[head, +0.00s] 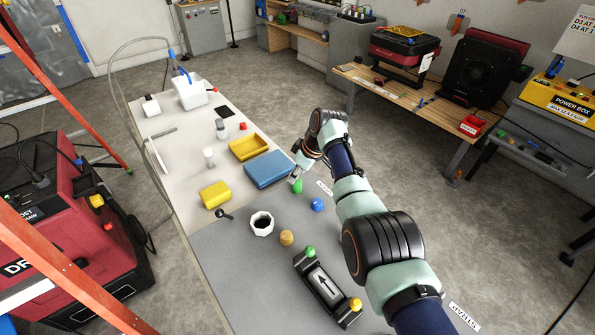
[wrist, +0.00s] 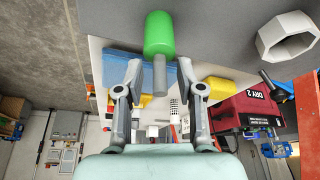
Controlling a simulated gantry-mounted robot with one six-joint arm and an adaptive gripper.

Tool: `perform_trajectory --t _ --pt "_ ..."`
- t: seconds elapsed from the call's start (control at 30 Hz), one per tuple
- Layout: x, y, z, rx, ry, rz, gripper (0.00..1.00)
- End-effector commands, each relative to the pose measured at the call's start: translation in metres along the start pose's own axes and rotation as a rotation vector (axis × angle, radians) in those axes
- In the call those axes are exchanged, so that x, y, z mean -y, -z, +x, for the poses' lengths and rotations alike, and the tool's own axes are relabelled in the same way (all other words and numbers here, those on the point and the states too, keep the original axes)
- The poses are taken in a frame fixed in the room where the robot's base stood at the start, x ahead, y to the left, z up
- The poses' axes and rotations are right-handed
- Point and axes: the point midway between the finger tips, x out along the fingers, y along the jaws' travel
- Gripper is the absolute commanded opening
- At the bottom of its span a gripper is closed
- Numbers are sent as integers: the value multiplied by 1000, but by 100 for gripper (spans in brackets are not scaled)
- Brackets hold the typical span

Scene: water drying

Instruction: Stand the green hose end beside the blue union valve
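The green hose end (head: 297,187) is at the far side of the grey mat, by the blue tray. In the wrist view it is a green cylinder (wrist: 159,34) with a grey stem (wrist: 160,75). My gripper (head: 299,174) is right at it. In the wrist view my gripper (wrist: 160,72) is open, with the stem between its fingertips and gaps showing on both sides. A small blue piece (head: 316,205), which looks like the blue union valve, sits on the mat just right of and nearer than the hose end.
A blue tray (head: 268,170) and yellow tray (head: 249,147) lie left of my gripper. A white cup (head: 262,223), an orange-tan piece (head: 286,238) and a black arrow-marked unit (head: 326,286) with green and yellow ends stand nearer. Bare mat lies around the blue piece.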

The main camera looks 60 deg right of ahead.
Motion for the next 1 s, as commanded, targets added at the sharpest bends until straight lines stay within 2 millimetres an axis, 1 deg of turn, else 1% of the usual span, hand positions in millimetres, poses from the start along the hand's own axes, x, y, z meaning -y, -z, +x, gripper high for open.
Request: perform_trajectory --t 0.1,0.17,0.4,0.5,0.6,0.73,1.0 --pt "-1 2 -10 -1 -1 0 38" --pt "-1 4 -21 -3 -3 -1 38" --pt "-1 3 -80 -3 -4 0 38" --pt "-1 2 -101 -1 -3 0 38" --pt "0 2 -115 -1 -1 0 38" --pt "0 1 -122 0 0 0 38" --pt "0 1 -123 0 0 0 38"
